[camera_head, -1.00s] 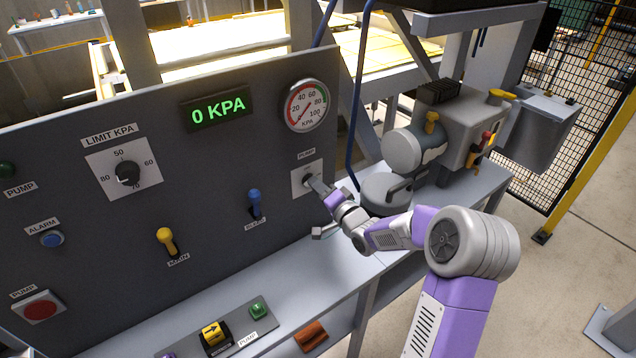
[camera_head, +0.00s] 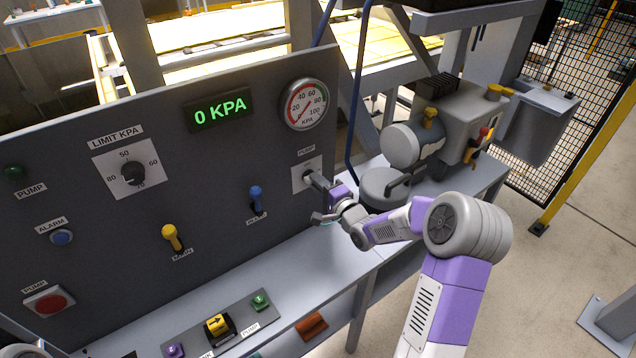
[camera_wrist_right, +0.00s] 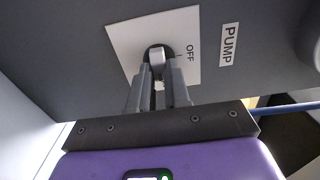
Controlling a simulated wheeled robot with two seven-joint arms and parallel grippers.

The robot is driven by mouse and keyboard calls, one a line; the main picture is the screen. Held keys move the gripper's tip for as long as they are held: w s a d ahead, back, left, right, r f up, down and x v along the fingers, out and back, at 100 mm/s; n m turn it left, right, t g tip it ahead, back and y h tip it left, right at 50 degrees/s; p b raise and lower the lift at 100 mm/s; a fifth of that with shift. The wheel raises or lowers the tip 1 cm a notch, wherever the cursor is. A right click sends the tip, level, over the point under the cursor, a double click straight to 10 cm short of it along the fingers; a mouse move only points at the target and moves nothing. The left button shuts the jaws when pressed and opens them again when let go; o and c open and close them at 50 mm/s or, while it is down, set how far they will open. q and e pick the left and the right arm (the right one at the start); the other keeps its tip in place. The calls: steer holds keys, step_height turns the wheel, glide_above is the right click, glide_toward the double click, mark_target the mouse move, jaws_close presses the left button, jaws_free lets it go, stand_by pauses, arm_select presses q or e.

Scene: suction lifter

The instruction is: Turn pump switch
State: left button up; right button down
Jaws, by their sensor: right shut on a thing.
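The pump switch (camera_head: 308,175) is a small knob on a white square plate on the grey panel, under a PUMP label and below the round gauge. My right gripper (camera_head: 315,180) reaches it from the right and front. In the right wrist view the two fingers (camera_wrist_right: 159,80) are closed on the sides of the knob (camera_wrist_right: 156,54), which they partly hide. The word OFF shows on the plate (camera_wrist_right: 185,25) beside the knob. The fingers cover the rest of the plate's markings. My left gripper does not show.
The panel also carries a green 0 KPA display (camera_head: 219,112), a limit dial (camera_head: 133,173), a yellow main lever (camera_head: 172,238) and a blue lever (camera_head: 257,199). A pump machine (camera_head: 455,120) stands on the bench to the right. A small control box (camera_head: 216,328) sits below.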

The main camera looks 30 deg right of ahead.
steer(key=c, duration=1.1)
jaws_free()
steer(key=s, duration=0.7)
steer(key=shift+s+d+p, duration=0.25)
steer(key=shift+d+p, duration=0.05)
